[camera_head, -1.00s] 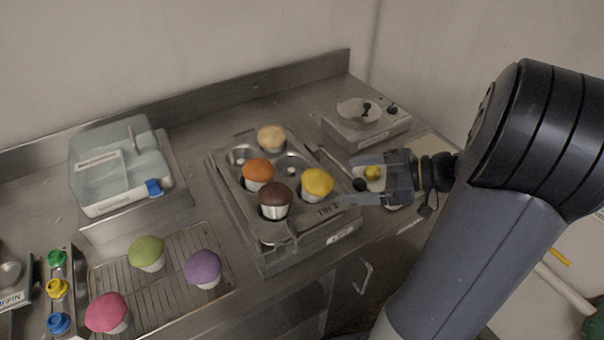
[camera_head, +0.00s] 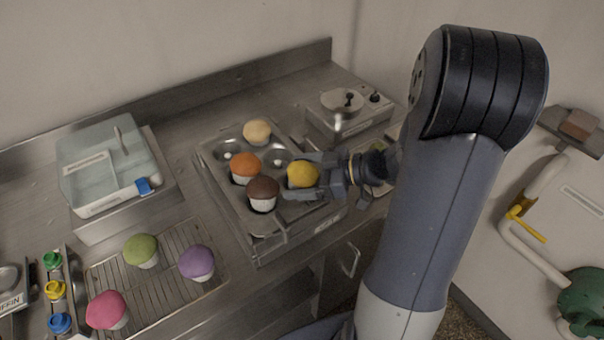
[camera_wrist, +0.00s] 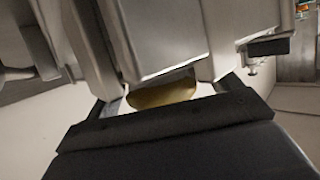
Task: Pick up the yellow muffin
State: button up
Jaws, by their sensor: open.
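The yellow muffin (camera_head: 302,174) sits in the right side of the metal muffin tin (camera_head: 213,163), beside the brown muffin. My gripper (camera_head: 303,175) is open, with one finger behind the muffin and one in front of it, so the muffin lies between the fingertips. Whether the fingers touch it cannot be told. In the wrist view, a yellow-brown dome (camera_wrist: 162,92), apparently the muffin, shows between the gripper parts; much of it is hidden.
Brown (camera_head: 263,187), orange (camera_head: 244,165) and pale (camera_head: 257,131) muffins sit close by in the tin. A scale-like device (camera_head: 345,122) stands behind right. A wire rack (camera_head: 172,290) with green, purple and pink muffins lies front left. A lidded blue-grey box (camera_head: 105,170) stands left.

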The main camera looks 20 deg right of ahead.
jog(key=c, duration=0.8)
